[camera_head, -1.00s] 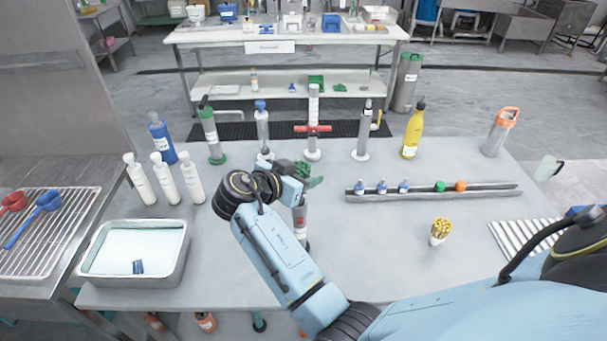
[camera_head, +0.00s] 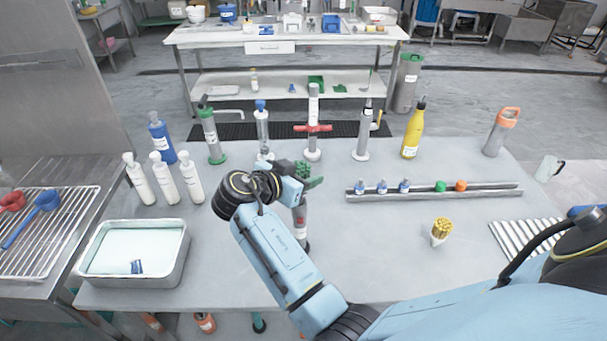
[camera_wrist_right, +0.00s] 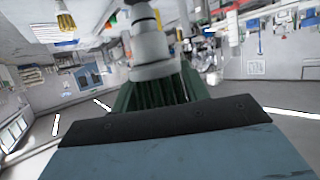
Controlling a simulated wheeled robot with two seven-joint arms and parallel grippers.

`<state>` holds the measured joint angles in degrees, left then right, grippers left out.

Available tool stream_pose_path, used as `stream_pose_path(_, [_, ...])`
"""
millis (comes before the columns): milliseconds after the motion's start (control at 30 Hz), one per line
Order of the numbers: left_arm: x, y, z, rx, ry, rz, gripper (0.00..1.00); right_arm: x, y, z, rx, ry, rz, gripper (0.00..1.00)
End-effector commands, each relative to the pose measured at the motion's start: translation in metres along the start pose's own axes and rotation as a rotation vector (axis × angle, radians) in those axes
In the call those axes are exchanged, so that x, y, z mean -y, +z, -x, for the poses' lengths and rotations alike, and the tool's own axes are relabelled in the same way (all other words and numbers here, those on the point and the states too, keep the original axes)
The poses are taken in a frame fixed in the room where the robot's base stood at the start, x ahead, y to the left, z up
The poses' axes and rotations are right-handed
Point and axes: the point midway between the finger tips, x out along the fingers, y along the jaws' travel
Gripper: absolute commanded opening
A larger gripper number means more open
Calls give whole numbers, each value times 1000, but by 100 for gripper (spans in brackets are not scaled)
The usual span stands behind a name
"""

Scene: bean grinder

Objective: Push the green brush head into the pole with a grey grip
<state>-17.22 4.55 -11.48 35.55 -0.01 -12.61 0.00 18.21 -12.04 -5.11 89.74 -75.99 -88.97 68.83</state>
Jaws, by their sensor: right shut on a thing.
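My right gripper (camera_head: 304,178) is above the middle of the table, shut on a green piece (camera_head: 315,183) that appears to be the brush head. In the right wrist view a dark green ribbed shape (camera_wrist_right: 150,92) sits just beyond the gripper, around a grey-white cylinder (camera_wrist_right: 150,45). My left gripper is not in view.
A long rack (camera_head: 420,194) with blue, green and orange tops lies right of the gripper. A yellow bundle in a cup (camera_head: 441,232) stands in front of it. White bottles (camera_head: 165,182) and a water tray (camera_head: 183,262) are at left. Upright tools and bottles line the back.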

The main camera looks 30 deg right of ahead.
Motion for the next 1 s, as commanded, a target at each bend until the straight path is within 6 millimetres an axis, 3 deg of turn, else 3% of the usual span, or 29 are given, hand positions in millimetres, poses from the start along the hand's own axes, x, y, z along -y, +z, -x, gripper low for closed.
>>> stream_pose_path(1000, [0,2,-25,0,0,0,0,0,25,-10,0,0,1,23])
